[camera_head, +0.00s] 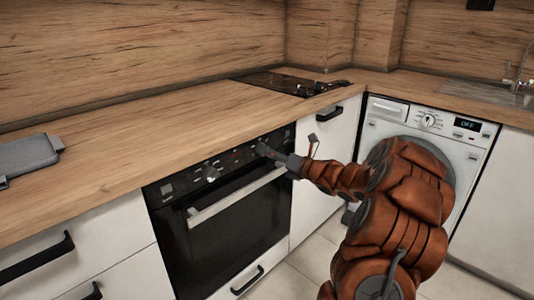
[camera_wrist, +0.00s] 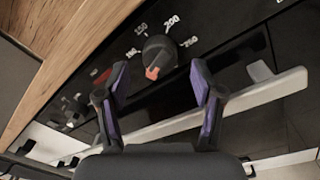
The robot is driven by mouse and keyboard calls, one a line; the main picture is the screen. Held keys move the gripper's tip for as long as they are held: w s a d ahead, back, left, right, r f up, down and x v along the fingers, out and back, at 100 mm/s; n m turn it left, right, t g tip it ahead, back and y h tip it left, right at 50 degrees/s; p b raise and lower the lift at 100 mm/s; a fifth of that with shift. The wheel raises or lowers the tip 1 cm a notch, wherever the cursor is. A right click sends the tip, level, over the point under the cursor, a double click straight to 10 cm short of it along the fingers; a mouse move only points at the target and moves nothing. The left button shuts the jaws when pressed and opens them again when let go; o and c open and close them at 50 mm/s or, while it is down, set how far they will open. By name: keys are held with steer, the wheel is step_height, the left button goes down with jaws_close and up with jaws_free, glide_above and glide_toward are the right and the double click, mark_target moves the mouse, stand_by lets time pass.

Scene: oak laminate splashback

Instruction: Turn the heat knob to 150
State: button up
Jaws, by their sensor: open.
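The heat knob (camera_wrist: 158,52) is a dark round knob on the black oven panel in the wrist view. Its orange pointer mark (camera_wrist: 152,73) faces the lower side, away from the printed numbers around its far side. I can read 200 (camera_wrist: 171,21) and 250 (camera_wrist: 190,42); the mark 150 (camera_wrist: 140,29) is less sharp. My gripper (camera_wrist: 158,68) is open, with one finger on each side of the knob's near side; I cannot tell whether either touches it.
The oven (camera_head: 225,232) has a light bar handle (camera_head: 235,197) below the panel, close under my gripper. Another knob (camera_head: 211,173) is further left. The wooden worktop (camera_head: 150,130) overhangs above. A washing machine (camera_head: 430,122) stands at the right.

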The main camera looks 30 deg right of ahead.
steer(key=shift+x, duration=1.35)
steer(key=c, duration=1.1)
steer(key=shift+c, duration=0.2)
